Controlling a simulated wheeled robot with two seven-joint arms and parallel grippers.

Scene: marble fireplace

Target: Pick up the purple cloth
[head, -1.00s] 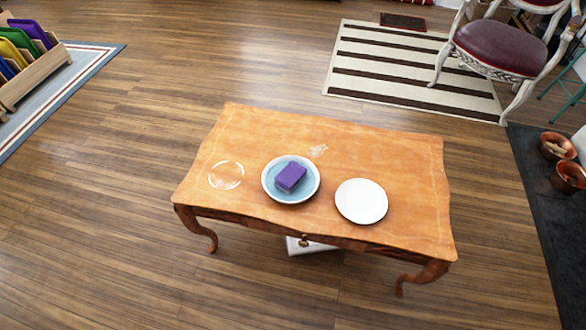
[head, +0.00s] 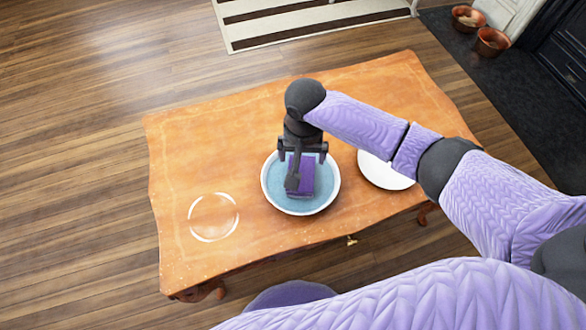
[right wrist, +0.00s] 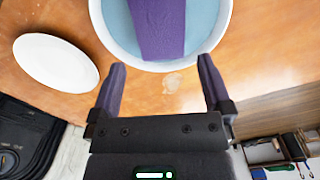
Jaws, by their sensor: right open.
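The purple cloth (head: 306,174) is a folded block lying in a blue bowl with a white rim (head: 328,197) on the wooden table. In the right wrist view the cloth (right wrist: 158,25) lies beyond the fingertips, inside the bowl (right wrist: 213,28). My right gripper (head: 300,170) is over the bowl, pointing down, and partly covers the cloth. In the right wrist view its two fingers (right wrist: 161,80) are spread apart with nothing between them. I cannot tell the exact height of the fingertips above the cloth. My left gripper does not show.
The orange wooden table (head: 190,150) carries a white plate (head: 375,172) right of the bowl, partly behind my right arm, and a clear round glass item (head: 213,217) to the left. Copper pots (head: 490,42) stand on the floor far right.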

